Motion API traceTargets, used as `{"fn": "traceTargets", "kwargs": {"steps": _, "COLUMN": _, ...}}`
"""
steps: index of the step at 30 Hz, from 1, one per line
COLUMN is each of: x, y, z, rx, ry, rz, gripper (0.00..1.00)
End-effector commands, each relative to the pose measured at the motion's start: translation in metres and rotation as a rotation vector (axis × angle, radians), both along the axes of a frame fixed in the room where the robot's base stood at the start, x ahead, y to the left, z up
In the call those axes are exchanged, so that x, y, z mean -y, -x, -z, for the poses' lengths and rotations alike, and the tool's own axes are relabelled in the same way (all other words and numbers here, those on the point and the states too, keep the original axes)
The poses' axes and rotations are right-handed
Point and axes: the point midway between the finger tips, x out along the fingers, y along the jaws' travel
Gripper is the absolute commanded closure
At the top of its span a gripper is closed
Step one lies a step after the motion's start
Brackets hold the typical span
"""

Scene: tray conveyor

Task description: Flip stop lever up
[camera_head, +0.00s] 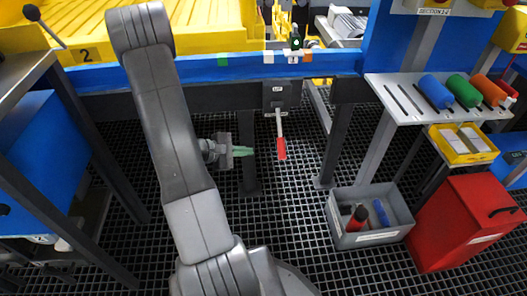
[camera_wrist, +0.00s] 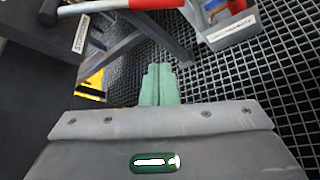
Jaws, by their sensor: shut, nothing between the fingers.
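The stop lever (camera_head: 279,132) hangs down from a dark bracket (camera_head: 282,95) on the blue-edged conveyor frame. It has a grey rod and a red grip (camera_head: 281,149) at its lower end. My gripper (camera_head: 250,151) is to the left of the red grip, apart from it, at about the same height in the picture. Its green fingers are shut and empty. In the wrist view the closed green fingers (camera_wrist: 160,84) point up the picture, and the red grip (camera_wrist: 150,4) with part of the grey rod (camera_wrist: 85,7) shows beyond them at the top edge.
A grey bin (camera_head: 369,238) with a red and a blue item stands on the grating at right, beside a red box (camera_head: 467,222). A shelf (camera_head: 405,102) with coloured rollers is above. Frame legs (camera_head: 340,145) stand right of the lever. Yellow trays (camera_head: 200,28) sit behind the blue rail.

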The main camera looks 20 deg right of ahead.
Motion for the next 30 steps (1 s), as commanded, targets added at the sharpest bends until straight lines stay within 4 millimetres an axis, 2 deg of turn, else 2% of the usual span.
{"fn": "traceTargets", "kwargs": {"steps": 19, "x": 0.09, "y": -0.006, "z": 0.042, "rx": 0.001, "ry": -0.002, "rz": 0.008, "gripper": 1.0}}
{"fn": "traceTargets", "kwargs": {"steps": 24, "x": 0.088, "y": 0.006, "z": 0.021, "rx": 0.003, "ry": -0.001, "rz": 0.002, "gripper": 1.0}}
{"fn": "traceTargets", "kwargs": {"steps": 30, "x": 0.089, "y": 0.014, "z": 0.01, "rx": 0.001, "ry": -0.001, "rz": 0.002, "gripper": 1.0}}
